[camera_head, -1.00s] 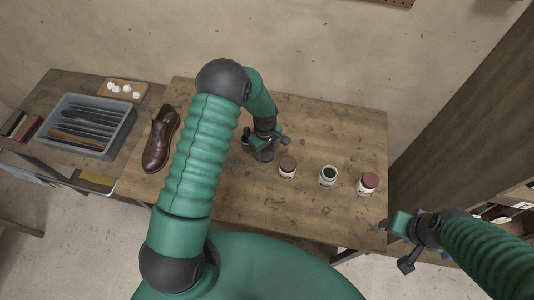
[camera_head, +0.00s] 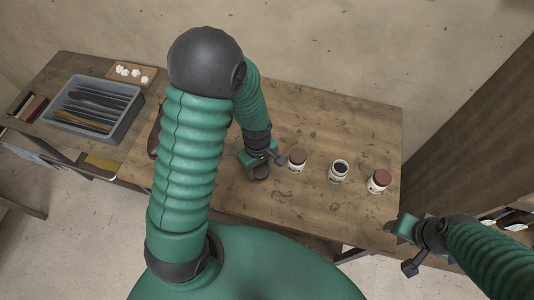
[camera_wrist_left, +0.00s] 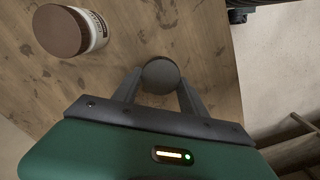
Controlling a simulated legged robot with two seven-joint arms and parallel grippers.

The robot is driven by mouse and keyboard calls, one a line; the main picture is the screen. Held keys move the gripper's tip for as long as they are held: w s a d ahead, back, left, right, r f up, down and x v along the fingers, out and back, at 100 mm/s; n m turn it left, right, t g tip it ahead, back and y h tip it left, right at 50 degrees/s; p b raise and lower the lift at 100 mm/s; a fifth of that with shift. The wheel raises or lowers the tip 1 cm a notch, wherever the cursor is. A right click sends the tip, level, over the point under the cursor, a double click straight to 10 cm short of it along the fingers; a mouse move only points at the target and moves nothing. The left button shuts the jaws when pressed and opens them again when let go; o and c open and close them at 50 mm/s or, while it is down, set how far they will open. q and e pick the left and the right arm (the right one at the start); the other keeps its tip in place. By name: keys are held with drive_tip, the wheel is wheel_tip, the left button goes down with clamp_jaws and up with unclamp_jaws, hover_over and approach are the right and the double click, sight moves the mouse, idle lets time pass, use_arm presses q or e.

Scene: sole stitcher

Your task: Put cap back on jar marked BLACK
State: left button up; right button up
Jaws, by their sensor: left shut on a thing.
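My left gripper (camera_head: 258,172) is over the front middle of the table, left of the jars. In the left wrist view it is shut on a dark round cap (camera_wrist_left: 160,75), held between its two fingers. The open jar (camera_head: 338,171), white with dark contents, stands uncapped in the middle of the row. A jar with a brown cap (camera_head: 297,159) stands to its left, and a jar with a reddish cap (camera_head: 379,181) to its right. A brown-capped jar also shows in the left wrist view (camera_wrist_left: 70,30). Labels are too small to read. My right gripper (camera_head: 404,246) is open and empty off the table's right front corner.
The wooden table (camera_head: 330,115) is clear behind and in front of the jars. A brown shoe (camera_head: 154,140) is mostly hidden behind my left arm. A grey tray of tools (camera_head: 97,105) and a board with white pieces (camera_head: 132,73) lie at the left. A dark cabinet (camera_head: 470,120) stands at the right.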

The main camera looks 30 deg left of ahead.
use_arm(q)
drive_tip(key=shift+s+d+r, duration=0.1)
drive_tip(key=shift+s+d, duration=0.1)
drive_tip(key=shift+s, duration=0.85)
drive_tip(key=shift+s+d+r, duration=0.1)
drive_tip(key=shift+s+d, duration=0.15)
drive_tip(key=shift+s, duration=0.1)
drive_tip(key=shift+a, duration=0.1)
drive_tip(key=shift+w+r+m, duration=0.15)
drive_tip(key=shift+w+m, duration=0.15)
drive_tip(key=shift+m, duration=0.1)
drive_tip(key=w+d+r+m, duration=0.3)
drive_tip(key=w+r+m, duration=0.4)
drive_tip(key=m, duration=0.5)
drive_tip(key=shift+w+d+r+m, duration=0.15)
drive_tip(key=shift+w+r+m, duration=0.15)
drive_tip(key=shift+r, duration=0.25)
